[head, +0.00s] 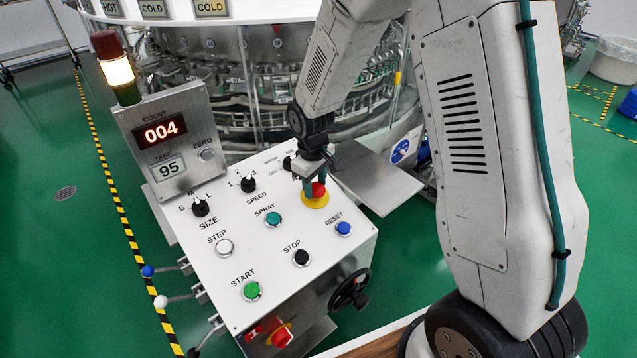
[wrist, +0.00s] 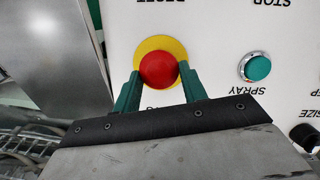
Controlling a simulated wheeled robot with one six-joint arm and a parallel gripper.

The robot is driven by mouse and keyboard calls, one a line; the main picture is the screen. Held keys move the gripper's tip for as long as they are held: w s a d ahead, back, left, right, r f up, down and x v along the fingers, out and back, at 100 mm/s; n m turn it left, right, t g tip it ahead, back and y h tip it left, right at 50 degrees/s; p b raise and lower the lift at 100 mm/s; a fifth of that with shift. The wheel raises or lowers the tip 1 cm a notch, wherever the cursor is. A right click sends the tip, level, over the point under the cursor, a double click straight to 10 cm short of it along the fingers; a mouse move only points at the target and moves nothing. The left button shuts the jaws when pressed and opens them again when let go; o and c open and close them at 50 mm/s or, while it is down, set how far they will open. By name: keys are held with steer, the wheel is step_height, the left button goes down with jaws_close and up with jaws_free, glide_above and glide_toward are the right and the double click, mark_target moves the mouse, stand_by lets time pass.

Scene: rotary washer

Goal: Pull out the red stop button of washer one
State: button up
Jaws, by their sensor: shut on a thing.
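The red stop button (head: 319,189) is a mushroom head on a yellow disc (head: 316,202), at the upper right of the white control panel. My gripper (head: 316,180) reaches down to it from above, and its green fingers are shut on the red head. In the wrist view the red button (wrist: 158,70) sits between the two green fingertips of my gripper (wrist: 159,80), with the yellow disc (wrist: 150,45) around it. The fingers hide part of the button's sides. I cannot tell whether the button is pushed in or out.
The white panel (head: 225,265) also carries a green START button (head: 252,291), a black STOP button (head: 301,257), a blue RESET button (head: 344,229) and a teal SPRAY button (head: 273,220). A second red knob (head: 280,335) and a black handwheel (head: 350,291) stick out from the front.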

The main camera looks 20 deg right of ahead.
mark_target(315, 188)
steer(key=shift+d+r, duration=0.15)
steer(key=shift+r, duration=0.6)
steer(key=o, duration=1.1)
steer(key=shift+s, duration=0.1)
steer(key=shift+o, duration=1.4)
steer(key=shift+d, duration=0.2)
steer(key=shift+a, duration=0.2)
step_height(315, 188, up, 8)
steer(key=shift+s+a, duration=0.15)
steer(key=shift+a, duration=0.05)
steer(key=shift+f, duration=0.1)
